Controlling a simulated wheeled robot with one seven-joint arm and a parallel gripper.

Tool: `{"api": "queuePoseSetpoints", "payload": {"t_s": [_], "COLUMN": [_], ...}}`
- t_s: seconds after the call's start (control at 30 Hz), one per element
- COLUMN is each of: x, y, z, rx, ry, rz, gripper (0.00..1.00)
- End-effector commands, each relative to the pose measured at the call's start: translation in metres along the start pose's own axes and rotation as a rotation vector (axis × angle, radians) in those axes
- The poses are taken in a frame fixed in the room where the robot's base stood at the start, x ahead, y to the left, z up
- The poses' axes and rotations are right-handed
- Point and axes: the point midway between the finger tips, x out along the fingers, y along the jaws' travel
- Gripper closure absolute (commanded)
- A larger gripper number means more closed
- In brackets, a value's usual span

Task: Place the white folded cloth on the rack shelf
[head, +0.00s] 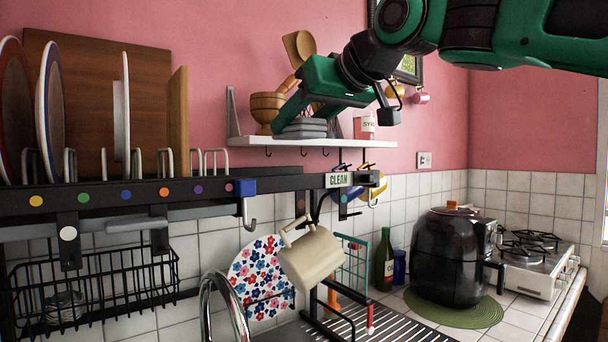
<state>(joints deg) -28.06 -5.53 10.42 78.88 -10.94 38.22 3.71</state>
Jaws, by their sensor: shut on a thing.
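A folded cloth (303,129), looking pale grey in the shade, shows as a layered stack in front of the white wall shelf's back area. My gripper (299,119) reaches down to it from the upper right, its green fingers shut on it. The cloth is just above or on the white shelf (350,143); I cannot tell whether it touches. The black rack (140,198) with coloured dots and a "CLEAN" label runs along the left, below and in front of the shelf.
A wooden bowl (264,110) with utensils stands left of the cloth, and a pale tin (364,126) stands right. Plates and boards (100,85) fill the rack's left side. A cream mug (311,262) hangs below. A black air fryer (450,250) stands on the counter.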

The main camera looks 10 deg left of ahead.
Motion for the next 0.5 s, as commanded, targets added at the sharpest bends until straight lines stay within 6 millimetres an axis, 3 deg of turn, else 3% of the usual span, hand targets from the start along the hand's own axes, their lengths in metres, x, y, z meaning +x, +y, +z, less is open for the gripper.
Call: {"api": "queuePoseSetpoints", "payload": {"t_s": [0.2,0.5], "x": [0.045,0.072], "y": [0.019,0.035], "z": [0.011,0.018], "rx": [-0.004,-0.006], "ry": [-0.003,0.001], "rz": [-0.012,-0.015], "gripper": [0.79,0.79]}}
